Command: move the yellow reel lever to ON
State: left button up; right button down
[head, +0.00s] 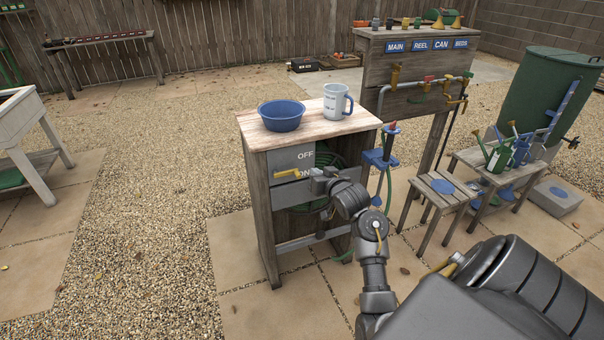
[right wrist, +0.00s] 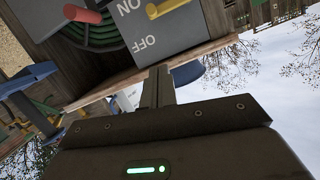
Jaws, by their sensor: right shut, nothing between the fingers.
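The yellow reel lever (head: 287,173) is on a grey panel (head: 291,158) at the front of a wooden cabinet. The panel reads OFF at the top and ON at the bottom. The lever lies roughly level between the two words. It also shows at the top edge of the right wrist view (right wrist: 172,7), partly cut off. My right gripper (head: 315,174) is shut and empty, just right of the lever in the head view. Its fingers (right wrist: 157,88) appear apart from the lever in the wrist view. My left gripper is not in view.
A blue bowl (head: 281,116) and a mug (head: 337,102) stand on the cabinet top (head: 307,129). A green hose (head: 327,157) is coiled inside. A blue holder (head: 380,159) with a red-topped tool is at its right. Gravel to the left is open.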

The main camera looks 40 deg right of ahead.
jog(key=shift+r, duration=0.1)
jog(key=w+d+f, duration=0.2)
jog(key=w+f, duration=0.4)
jog(key=w, duration=0.3)
jog(key=shift+w+f, duration=0.25)
jog(key=shift+w, duration=0.05)
dwell(0.5)
